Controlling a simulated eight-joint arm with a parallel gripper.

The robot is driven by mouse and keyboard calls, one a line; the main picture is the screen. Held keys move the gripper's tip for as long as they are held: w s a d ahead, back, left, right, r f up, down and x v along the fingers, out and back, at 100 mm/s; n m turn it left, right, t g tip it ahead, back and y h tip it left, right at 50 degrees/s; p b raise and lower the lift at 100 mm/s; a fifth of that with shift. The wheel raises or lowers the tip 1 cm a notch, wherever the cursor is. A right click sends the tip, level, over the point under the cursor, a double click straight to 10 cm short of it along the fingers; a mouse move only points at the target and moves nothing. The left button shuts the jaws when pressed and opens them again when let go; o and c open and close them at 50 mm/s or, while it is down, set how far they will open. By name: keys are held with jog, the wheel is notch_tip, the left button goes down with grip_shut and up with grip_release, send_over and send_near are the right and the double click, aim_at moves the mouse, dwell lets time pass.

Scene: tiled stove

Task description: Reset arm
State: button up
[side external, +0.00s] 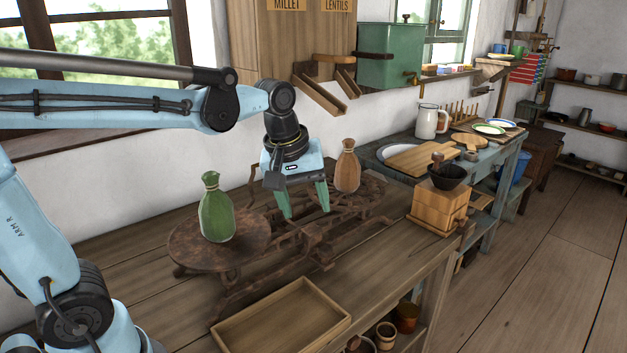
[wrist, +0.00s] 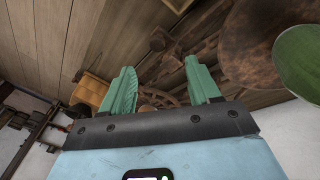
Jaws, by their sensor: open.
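My gripper (side external: 305,207) hangs over the middle of a rusty balance scale, its green fingers pointing down, spread and empty. In the wrist view my gripper (wrist: 163,92) also shows nothing between its fingers. The gripper is apart from both sacks.
A shallow empty wooden tray (side external: 283,322) lies at the table's front. A wooden grinder with a dark bowl (side external: 439,204) stands at the table's right end. Wooden chutes (side external: 320,97) and a green tank (side external: 390,58) are on the wall behind. The table's left part is clear.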

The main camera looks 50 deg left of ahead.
jog(key=s+f+m+t, duration=0.4)
jog(key=s+m, duration=0.3)
jog(key=m, duration=0.3)
jog(key=shift+d, duration=0.45)
